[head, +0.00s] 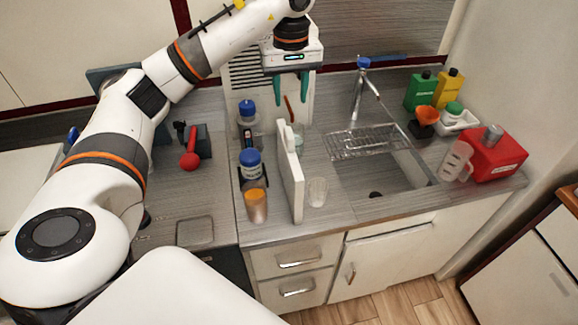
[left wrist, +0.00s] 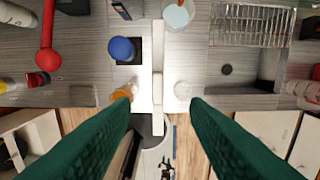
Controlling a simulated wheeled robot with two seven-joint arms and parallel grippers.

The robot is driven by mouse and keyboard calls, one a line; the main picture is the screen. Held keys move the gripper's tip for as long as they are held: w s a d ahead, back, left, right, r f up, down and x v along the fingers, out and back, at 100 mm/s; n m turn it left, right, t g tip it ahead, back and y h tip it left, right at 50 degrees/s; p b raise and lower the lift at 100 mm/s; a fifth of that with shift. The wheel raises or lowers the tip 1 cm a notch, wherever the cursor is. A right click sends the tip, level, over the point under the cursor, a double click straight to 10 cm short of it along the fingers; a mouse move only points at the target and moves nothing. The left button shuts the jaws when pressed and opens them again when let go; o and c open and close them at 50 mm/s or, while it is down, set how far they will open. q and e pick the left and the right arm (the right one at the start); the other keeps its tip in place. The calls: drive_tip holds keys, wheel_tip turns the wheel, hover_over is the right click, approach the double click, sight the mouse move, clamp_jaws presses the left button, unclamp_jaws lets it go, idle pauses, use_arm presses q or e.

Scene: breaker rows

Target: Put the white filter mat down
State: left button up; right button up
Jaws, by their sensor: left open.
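A white upright slab (head: 290,172) stands on edge on the grey counter; I cannot tell for sure whether it is the filter mat or an open door. In the left wrist view I see the slab (left wrist: 157,62) from above as a narrow strip. My left gripper (head: 290,98) has green fingers, open and apart, in front of the louvred white cabinet (head: 243,72) and above the slab's far end. In the left wrist view nothing is held between the fingers of the gripper (left wrist: 162,100). My right gripper is not in view.
Left of the slab stand a blue-lidded jar (head: 251,163) and an orange cup (head: 256,206). A clear glass (head: 317,190) stands close on its right. Further right are a wire rack (head: 362,142), the sink (head: 385,172) and a red canister (head: 495,158). Some counter in front of the sink is clear.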

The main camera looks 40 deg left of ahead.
sight(289, 133)
use_arm(q)
wheel_tip(289, 133, down, 6)
drive_tip(key=shift+d+f, duration=0.1)
drive_tip(key=shift+s+f+p, duration=0.1)
drive_tip(key=shift+f+p, duration=0.2)
drive_tip(key=shift+p, duration=0.15)
drive_tip(key=f, duration=0.1)
drive_tip(key=f+p, duration=0.2)
drive_tip(key=f, duration=0.1)
drive_tip(key=shift+s, duration=0.25)
drive_tip(key=shift+f, duration=0.3)
drive_tip(key=shift+c, duration=0.3)
clamp_jaws()
